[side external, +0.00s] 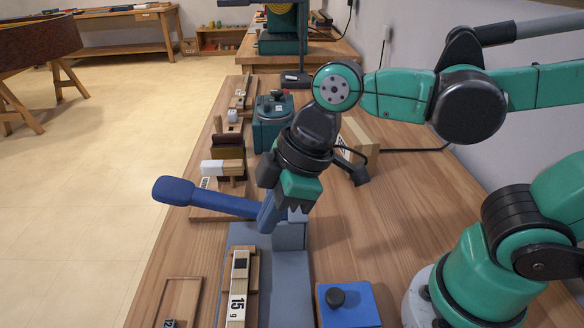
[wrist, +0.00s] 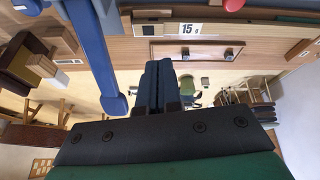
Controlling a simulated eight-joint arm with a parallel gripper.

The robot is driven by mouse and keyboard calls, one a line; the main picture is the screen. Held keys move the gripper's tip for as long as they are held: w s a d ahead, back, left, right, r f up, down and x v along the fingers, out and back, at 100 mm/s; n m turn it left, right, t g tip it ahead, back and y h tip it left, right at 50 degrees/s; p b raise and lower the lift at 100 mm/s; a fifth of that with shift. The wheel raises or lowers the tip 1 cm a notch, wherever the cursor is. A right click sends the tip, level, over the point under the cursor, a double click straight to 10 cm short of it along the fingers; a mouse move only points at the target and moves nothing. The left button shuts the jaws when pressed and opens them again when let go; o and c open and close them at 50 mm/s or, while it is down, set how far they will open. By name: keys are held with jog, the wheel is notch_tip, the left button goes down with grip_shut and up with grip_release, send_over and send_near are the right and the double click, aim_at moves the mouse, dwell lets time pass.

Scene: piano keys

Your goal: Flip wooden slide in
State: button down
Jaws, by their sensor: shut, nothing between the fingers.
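A wooden strip (side external: 252,278) lies along the blue-grey machine base, beside a white key marked "15 g" (side external: 238,300). I cannot tell for certain that this strip is the wooden slide. The "15 g" marking also shows near the top of the wrist view (wrist: 187,29). My gripper (side external: 297,206) points down above the machine's blue-grey post, right next to the blue lever (side external: 205,196). Its fingers are together and hold nothing; they show in the wrist view (wrist: 165,85). The lever runs down the left of that view (wrist: 92,45). I cannot tell whether the fingers touch the post or lever.
A shallow wooden tray (side external: 178,300) lies at the bench's front left. A blue block with a black knob (side external: 346,305) stands right of the machine. A teal device (side external: 272,122) and wooden blocks (side external: 228,158) stand behind. The bench right of the gripper is mostly clear.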

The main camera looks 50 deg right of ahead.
jog(key=s+a+n+g, duration=0.4)
jog(key=s+a+n, duration=0.3)
jog(key=a+n, duration=0.2)
jog(key=shift+s+a+r+n, duration=0.2)
jog(key=shift+s+r+n, duration=0.05)
jog(key=shift+n, duration=0.55)
jog(key=shift+f, duration=0.1)
jog(key=x, duration=0.9)
jog(key=shift+s+a+f, duration=0.2)
jog(key=shift+a+f, duration=0.05)
jog(key=shift+a, duration=0.1)
jog(key=shift+w+d+f, duration=0.15)
jog(key=shift+w+d, duration=0.05)
jog(key=shift+d, duration=0.4)
jog(key=shift+w+d+f, duration=0.1)
jog(key=shift+w+d, duration=0.1)
jog(key=shift+d, duration=0.4)
jog(key=shift+w+d+f, duration=0.15)
jog(key=shift+w+d, duration=0.05)
jog(key=shift+d, duration=0.5)
